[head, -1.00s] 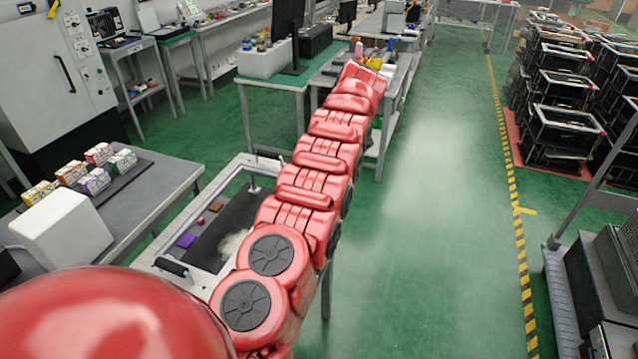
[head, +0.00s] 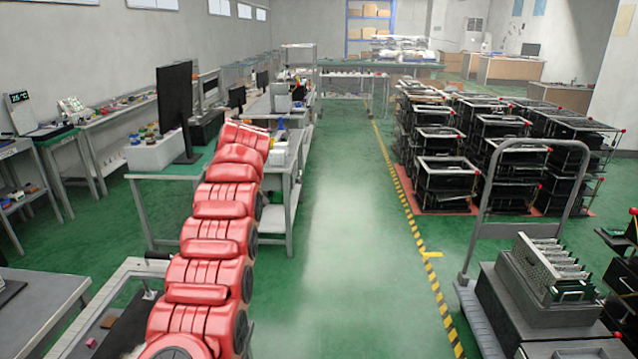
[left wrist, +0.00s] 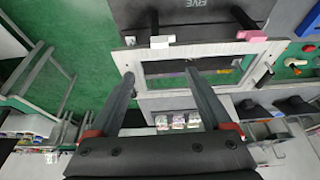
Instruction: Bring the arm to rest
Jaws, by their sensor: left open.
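My red arm (head: 205,260) stretches forward from the bottom left of the head view, held over the floor and the bench edge. Its hand is not visible there. In the left wrist view my left gripper (left wrist: 160,80) is open, with two dark fingers wide apart and nothing seen between them. Beyond the fingers is a pale rectangular frame (left wrist: 128,62); I cannot tell whether they touch it. Two dark bars with pale and pink ends lie above it. My right gripper is in no view.
A light fixture bench (head: 100,305) stands left of my arm, partly cut off. A table with a monitor (head: 174,105) is beyond. Stacked black crates (head: 440,165) and a trolley (head: 475,310) stand right. The green aisle (head: 340,250) between is clear.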

